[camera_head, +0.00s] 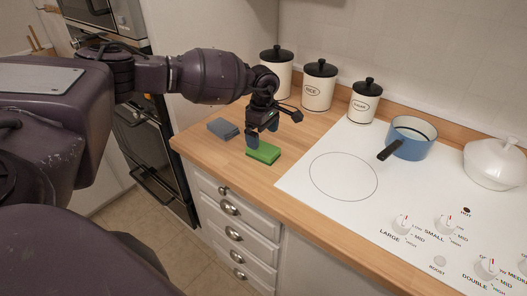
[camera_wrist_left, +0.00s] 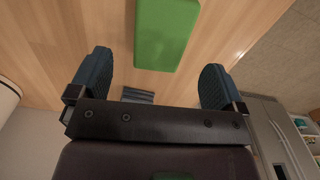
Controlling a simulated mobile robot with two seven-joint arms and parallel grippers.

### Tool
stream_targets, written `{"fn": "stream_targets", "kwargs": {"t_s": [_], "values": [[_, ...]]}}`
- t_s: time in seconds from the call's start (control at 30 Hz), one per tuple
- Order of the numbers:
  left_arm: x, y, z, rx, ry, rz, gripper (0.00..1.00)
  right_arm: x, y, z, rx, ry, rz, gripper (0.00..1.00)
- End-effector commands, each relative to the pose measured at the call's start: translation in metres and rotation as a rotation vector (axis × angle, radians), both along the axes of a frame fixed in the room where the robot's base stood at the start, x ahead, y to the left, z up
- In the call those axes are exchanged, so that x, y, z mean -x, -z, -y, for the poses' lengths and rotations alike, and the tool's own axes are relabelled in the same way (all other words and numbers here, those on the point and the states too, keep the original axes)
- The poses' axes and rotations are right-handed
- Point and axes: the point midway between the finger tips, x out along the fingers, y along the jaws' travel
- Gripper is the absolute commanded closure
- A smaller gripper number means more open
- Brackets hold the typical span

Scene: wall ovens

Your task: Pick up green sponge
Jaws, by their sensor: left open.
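The green sponge (camera_head: 263,152) lies flat on the wooden counter, near its front edge, left of the white cooktop. It also shows in the left wrist view (camera_wrist_left: 166,34), at the top centre, ahead of and between the fingers. My left gripper (camera_head: 262,131) is open and empty just above the sponge, pointing down, and its lower finger partly overlaps the sponge's far left side in the head view. In the left wrist view the two blue-grey fingers (camera_wrist_left: 153,84) stand wide apart. Whether a finger touches the sponge I cannot tell. My right gripper is not in view.
A blue-grey block (camera_head: 222,128) lies on the counter left of the sponge. Several white canisters with black lids (camera_head: 319,86) stand behind. The cooktop (camera_head: 343,176) holds a blue saucepan (camera_head: 411,141) and a white lidded pot (camera_head: 494,164). Black wall ovens (camera_head: 150,140) are at left.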

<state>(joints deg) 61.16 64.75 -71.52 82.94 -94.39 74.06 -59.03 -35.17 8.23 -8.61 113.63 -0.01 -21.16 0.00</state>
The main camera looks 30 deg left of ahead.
Motion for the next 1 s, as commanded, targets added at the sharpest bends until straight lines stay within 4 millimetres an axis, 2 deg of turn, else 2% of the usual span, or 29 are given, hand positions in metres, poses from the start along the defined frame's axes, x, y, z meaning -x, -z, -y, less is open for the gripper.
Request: {"fn": "stream_targets", "kwargs": {"t_s": [0.27,0.5,0.77,0.83,1.0], "values": [[0.001,0.018,-0.001,0.000,0.001,0.000,0.04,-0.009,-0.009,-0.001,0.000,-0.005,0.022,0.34],[0.001,0.051,-0.003,0.001,0.000,0.000,0.04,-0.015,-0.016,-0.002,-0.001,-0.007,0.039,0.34],[0.001,0.056,-0.004,0.000,0.000,0.002,0.04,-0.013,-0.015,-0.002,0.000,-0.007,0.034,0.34],[0.001,0.056,-0.004,0.000,0.000,0.002,0.10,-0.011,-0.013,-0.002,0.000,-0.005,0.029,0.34],[0.001,0.056,-0.004,0.000,0.000,0.002,0.36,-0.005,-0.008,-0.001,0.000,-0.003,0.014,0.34]]}}
